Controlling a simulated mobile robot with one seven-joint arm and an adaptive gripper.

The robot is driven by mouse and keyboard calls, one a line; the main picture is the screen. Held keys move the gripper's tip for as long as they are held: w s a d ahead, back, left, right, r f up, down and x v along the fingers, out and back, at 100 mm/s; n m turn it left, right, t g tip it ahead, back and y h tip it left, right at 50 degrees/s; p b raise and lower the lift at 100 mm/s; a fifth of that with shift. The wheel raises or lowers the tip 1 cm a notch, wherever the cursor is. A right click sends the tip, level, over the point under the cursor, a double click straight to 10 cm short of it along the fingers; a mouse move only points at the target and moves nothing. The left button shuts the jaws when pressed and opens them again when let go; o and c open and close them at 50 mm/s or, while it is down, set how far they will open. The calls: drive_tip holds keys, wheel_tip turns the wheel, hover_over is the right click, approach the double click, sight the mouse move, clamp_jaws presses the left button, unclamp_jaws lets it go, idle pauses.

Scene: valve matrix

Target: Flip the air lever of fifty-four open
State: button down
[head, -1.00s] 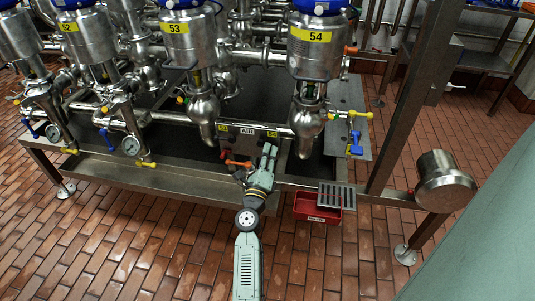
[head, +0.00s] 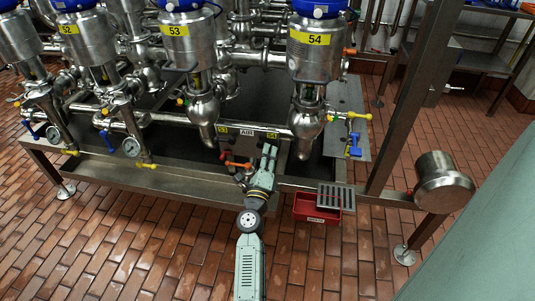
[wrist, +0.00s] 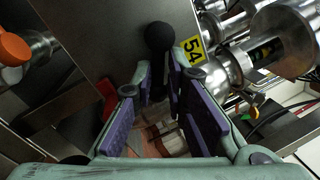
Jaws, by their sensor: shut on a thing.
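The air plate (head: 247,133) carries small yellow 53 and 54 labels on the frame's front panel. The small 54 label (head: 272,136) also shows in the wrist view (wrist: 193,48). Beside it there is a lever with a round black knob (wrist: 160,37). My gripper (head: 268,151) reaches up to the panel just below that label. In the wrist view its purple-padded fingers (wrist: 162,82) are shut on the black-knobbed lever, with the knob beyond the fingertips. In the head view my gripper hides this lever.
An orange lever (head: 238,164) sits just left of my gripper; its knob shows in the wrist view (wrist: 14,47). Valve 54 (head: 316,55) hangs above. A red bin (head: 316,208) under a grate is at the right. The brick floor (head: 150,240) in front is clear.

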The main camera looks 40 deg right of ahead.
drive_tip(key=shift+s+r+n+t+y+p, duration=0.15)
drive_tip(key=shift+r+n+y+p, duration=0.15)
drive_tip(key=shift+n, duration=0.7)
drive_tip(key=shift+w+r+n+t+y+p, duration=0.1)
drive_tip(key=shift+n+t+y+p, duration=0.2)
drive_tip(key=shift+n, duration=0.7)
drive_tip(key=shift+s+r+n+t+y+p, duration=0.15)
drive_tip(key=shift+n+p, duration=0.25)
drive_tip(key=shift+n, duration=0.6)
drive_tip(key=shift+w, duration=0.1)
drive_tip(key=c, duration=1.7)
unclamp_jaws()
drive_tip(key=shift+r, duration=0.1)
drive_tip(key=shift+d, duration=0.1)
drive_tip(key=v, duration=0.7)
drive_tip(key=shift+a, duration=0.25)
